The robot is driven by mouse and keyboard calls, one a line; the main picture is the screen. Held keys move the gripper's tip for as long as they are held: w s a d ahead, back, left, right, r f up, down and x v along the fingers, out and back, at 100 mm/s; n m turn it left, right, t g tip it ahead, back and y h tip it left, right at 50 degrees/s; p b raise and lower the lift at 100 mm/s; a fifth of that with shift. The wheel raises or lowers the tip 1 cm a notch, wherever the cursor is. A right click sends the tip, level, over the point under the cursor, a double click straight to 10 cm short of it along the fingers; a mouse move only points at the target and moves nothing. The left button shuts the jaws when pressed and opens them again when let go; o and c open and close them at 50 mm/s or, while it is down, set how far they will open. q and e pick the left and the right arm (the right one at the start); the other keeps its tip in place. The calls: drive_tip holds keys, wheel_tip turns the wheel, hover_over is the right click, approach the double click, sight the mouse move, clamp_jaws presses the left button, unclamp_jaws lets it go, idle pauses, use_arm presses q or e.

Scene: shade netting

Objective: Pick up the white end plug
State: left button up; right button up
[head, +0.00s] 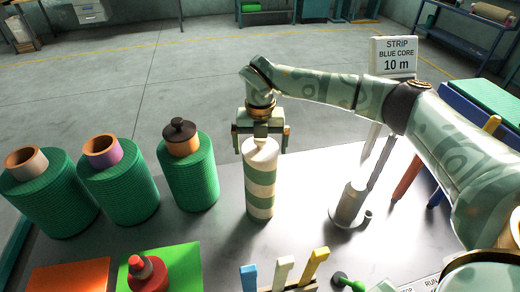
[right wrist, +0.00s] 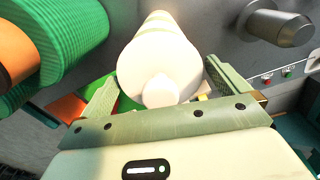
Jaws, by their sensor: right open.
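The white end plug (head: 262,152) sits on top of an upright white-and-green striped roll (head: 260,192) in the middle of the table. In the right wrist view the plug (right wrist: 150,68) is a broad white disc with a round knob facing the camera. My right gripper (head: 263,138) is at the plug's top, pointing down. In the right wrist view its two open fingers (right wrist: 164,92) stand on either side of the knob. Whether they touch it cannot be told. My left gripper is not in view.
Several green rolls (head: 190,180) stand on the left, one with a black plug (head: 179,130). A metal stand (head: 350,205) and a sign (head: 396,57) are on the right. A red plug (head: 140,267) and a rack of coloured tags (head: 284,272) are at the front.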

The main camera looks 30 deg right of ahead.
drive_tip(key=c, duration=0.8)
drive_tip(key=shift+r, duration=0.15)
